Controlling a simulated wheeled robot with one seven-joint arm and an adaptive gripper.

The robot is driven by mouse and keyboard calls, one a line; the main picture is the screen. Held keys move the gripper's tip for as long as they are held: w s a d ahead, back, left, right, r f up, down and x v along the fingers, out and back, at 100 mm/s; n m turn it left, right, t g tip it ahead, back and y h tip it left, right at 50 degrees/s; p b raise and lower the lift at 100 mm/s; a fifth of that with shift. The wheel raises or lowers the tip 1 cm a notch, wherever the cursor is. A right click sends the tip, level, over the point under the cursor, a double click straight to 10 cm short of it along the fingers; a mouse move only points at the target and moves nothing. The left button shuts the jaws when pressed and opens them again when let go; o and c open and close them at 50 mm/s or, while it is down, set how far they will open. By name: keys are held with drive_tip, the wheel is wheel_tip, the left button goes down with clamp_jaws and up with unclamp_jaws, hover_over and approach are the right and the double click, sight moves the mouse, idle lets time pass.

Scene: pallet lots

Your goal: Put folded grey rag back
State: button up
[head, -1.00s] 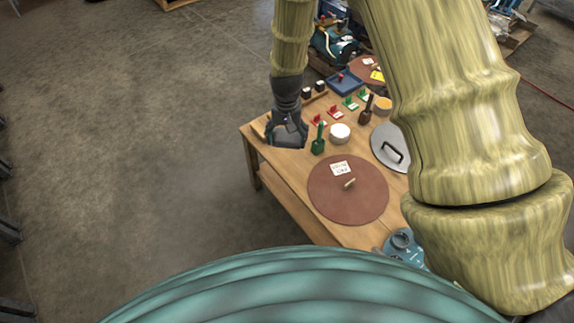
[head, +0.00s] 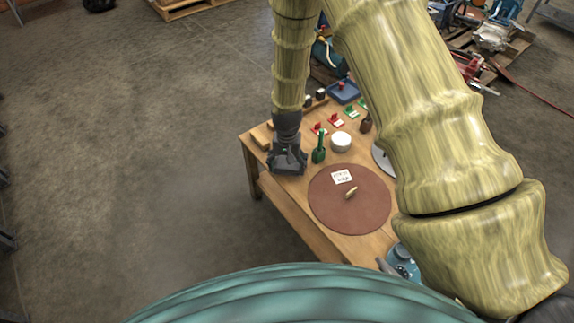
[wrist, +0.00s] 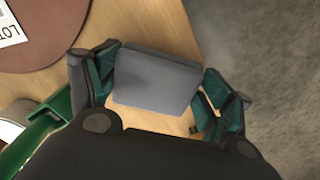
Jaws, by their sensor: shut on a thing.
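The folded grey rag (wrist: 155,80) is a flat grey block between the two fingers of my gripper (wrist: 157,88) in the wrist view. The fingers have green pads and are shut on its two sides. Wooden table top shows beyond and beside the rag; I cannot tell whether the rag touches it. In the head view my gripper (head: 287,168) points down at the table's left edge, and the rag is hidden there.
A round brown mat (head: 338,212) with a white label card (head: 343,177) lies on the wooden table (head: 350,243). A green-handled tool (head: 319,150) and a white round container (head: 340,141) stand close right of my gripper. Open floor (head: 130,170) lies left.

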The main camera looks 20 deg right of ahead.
drive_tip(key=o, duration=1)
drive_tip(key=shift+c, duration=0.2)
wheel_tip(320, 180, up, 12)
drive_tip(key=p, duration=0.2)
drive_tip(key=shift+r, duration=0.1)
